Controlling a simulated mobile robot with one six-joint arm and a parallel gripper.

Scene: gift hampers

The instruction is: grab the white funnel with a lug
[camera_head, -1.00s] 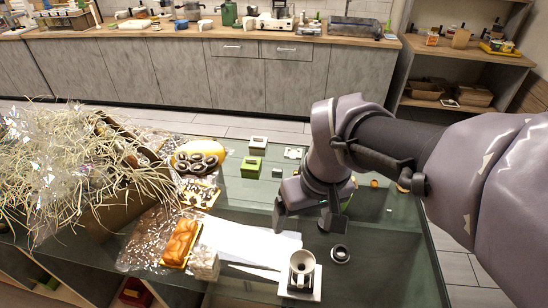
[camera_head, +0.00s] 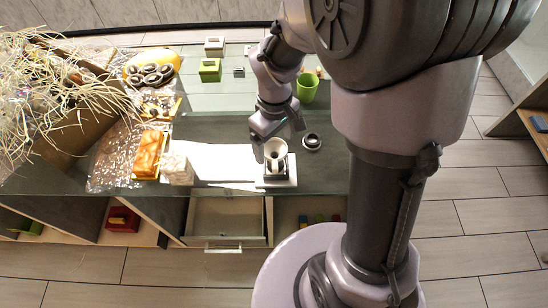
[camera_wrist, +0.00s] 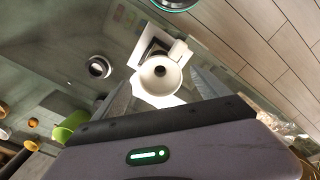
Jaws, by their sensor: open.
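The white funnel (camera_head: 275,151) sits in a dark holder on a white square base (camera_head: 290,182) near the table's front edge. In the wrist view, the funnel (camera_wrist: 159,76) appears with its round mouth toward the camera and a pale block-like part, perhaps the lug, at its upper right. My gripper (camera_head: 279,129) is open and empty, just behind and above the funnel. In the wrist view, its two fingers (camera_wrist: 162,90) stand to either side of the funnel's mouth, apart from each other. Whether they touch the funnel, I cannot tell.
A black ring-shaped part (camera_head: 312,142) lies close to the right of the base. A green cup (camera_head: 307,87) stands farther back. A white cube (camera_head: 176,168), an orange-topped item (camera_head: 149,155) and a straw-filled box are to the left. An open drawer (camera_head: 228,220) is below the table.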

